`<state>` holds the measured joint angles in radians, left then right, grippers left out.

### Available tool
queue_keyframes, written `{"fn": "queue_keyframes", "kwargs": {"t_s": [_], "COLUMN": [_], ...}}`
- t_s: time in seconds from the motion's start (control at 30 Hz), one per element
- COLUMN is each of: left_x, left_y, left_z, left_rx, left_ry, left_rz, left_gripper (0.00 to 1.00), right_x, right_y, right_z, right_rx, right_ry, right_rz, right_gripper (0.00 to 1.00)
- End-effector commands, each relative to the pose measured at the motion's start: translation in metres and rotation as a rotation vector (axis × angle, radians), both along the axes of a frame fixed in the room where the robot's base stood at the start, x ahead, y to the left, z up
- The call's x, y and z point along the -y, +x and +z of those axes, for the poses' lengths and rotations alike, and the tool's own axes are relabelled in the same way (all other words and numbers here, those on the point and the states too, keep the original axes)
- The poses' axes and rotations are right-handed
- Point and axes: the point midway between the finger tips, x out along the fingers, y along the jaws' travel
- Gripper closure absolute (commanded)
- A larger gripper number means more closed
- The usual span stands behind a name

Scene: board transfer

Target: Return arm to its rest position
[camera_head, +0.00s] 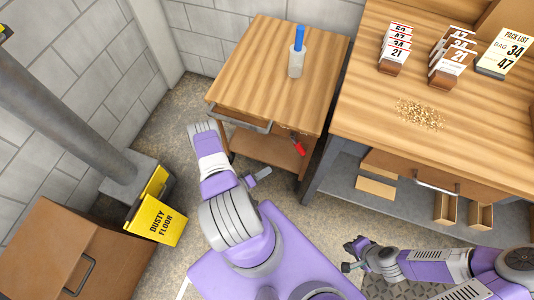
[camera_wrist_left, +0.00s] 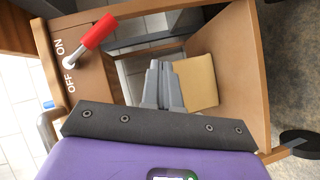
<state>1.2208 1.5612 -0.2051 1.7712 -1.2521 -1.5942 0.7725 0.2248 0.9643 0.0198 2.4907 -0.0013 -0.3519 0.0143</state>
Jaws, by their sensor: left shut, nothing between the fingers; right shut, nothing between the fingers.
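My left arm (camera_head: 225,205) reaches up in the middle of the head view, beside the small wooden side table (camera_head: 255,60). The grey fingers of my left gripper (camera_wrist_left: 163,85) are shut and empty in the left wrist view, in front of the open lower part of the table. A red-handled ON/OFF switch (camera_wrist_left: 97,32) is at the upper left there, apart from the fingers; its red handle also shows in the head view (camera_head: 298,147). My right gripper (camera_head: 352,258) is at the lower middle of the head view, shut and empty, clear of the workbench.
A clear bottle with a blue top (camera_head: 297,52) stands on the side table. The workbench (camera_head: 480,125) holds numbered card stacks, a pack list (camera_head: 505,50) and scattered grains (camera_head: 419,114). A yellow "dusty floor" sign (camera_head: 157,215) and a brown cabinet (camera_head: 45,250) stand at left.

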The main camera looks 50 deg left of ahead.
Motion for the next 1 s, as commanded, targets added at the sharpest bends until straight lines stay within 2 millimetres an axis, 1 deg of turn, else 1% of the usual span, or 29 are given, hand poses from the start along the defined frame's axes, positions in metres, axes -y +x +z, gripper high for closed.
{"fn": "queue_keyframes", "kwargs": {"t_s": [0.43, 0.47, 0.53, 0.57, 0.63, 0.67, 0.7, 0.73, 0.77, 0.8, 0.87, 0.9, 0.97, 1.0], "left_x": [0.000, 0.001, 0.003, 0.005, 0.014, 0.019, 0.029, 0.038, 0.048, 0.062, 0.086, 0.104, 0.130, 0.148], "left_y": [0.002, 0.004, 0.015, 0.022, 0.042, 0.052, 0.065, 0.073, 0.080, 0.086, 0.091, 0.090, 0.084, 0.076], "left_z": [0.001, 0.001, 0.004, 0.007, 0.013, 0.017, 0.024, 0.029, 0.035, 0.044, 0.059, 0.071, 0.090, 0.103], "left_rx": [-0.003, -0.010, -0.040, -0.062, -0.138, -0.178, -0.239, -0.287, -0.337, -0.401, -0.498, -0.560, -0.648, -0.704], "left_ry": [0.002, 0.007, 0.032, 0.049, 0.105, 0.132, 0.172, 0.201, 0.230, 0.265, 0.312, 0.340, 0.377, 0.397], "left_rz": [-0.001, -0.004, -0.019, -0.029, -0.065, -0.087, -0.123, -0.152, -0.186, -0.233, -0.313, -0.372, -0.467, -0.533], "left_gripper": [1.00, 1.00, 1.00, 1.00, 1.00, 1.00, 1.00, 1.00, 1.00, 1.00, 1.00, 1.00, 1.00, 1.00], "right_x": [0.000, 0.000, 0.000, 0.000, 0.000, 0.000, 0.000, 0.000, 0.000, 0.000, 0.000, 0.000, 0.000, 0.000], "right_y": [0.000, 0.000, 0.000, 0.000, 0.000, 0.000, 0.000, 0.000, 0.000, 0.000, 0.000, 0.000, 0.000, 0.000], "right_z": [0.000, 0.001, 0.004, 0.006, 0.013, 0.016, 0.021, 0.024, 0.028, 0.032, 0.039, 0.043, 0.050, 0.054], "right_rx": [0.000, 0.000, 0.000, 0.000, 0.000, 0.000, 0.000, 0.000, 0.000, 0.000, 0.000, 0.000, 0.000, 0.000], "right_ry": [0.000, 0.000, 0.000, 0.000, 0.000, 0.000, 0.000, 0.000, 0.000, 0.000, 0.000, 0.000, 0.000, 0.000], "right_rz": [0.000, 0.000, 0.000, 0.000, 0.000, 0.000, 0.000, 0.000, 0.000, 0.000, 0.000, 0.000, 0.000, 0.000], "right_gripper": [1.00, 1.00, 1.00, 1.00, 1.00, 1.00, 1.00, 1.00, 1.00, 1.00, 1.00, 1.00, 1.00, 1.00]}}
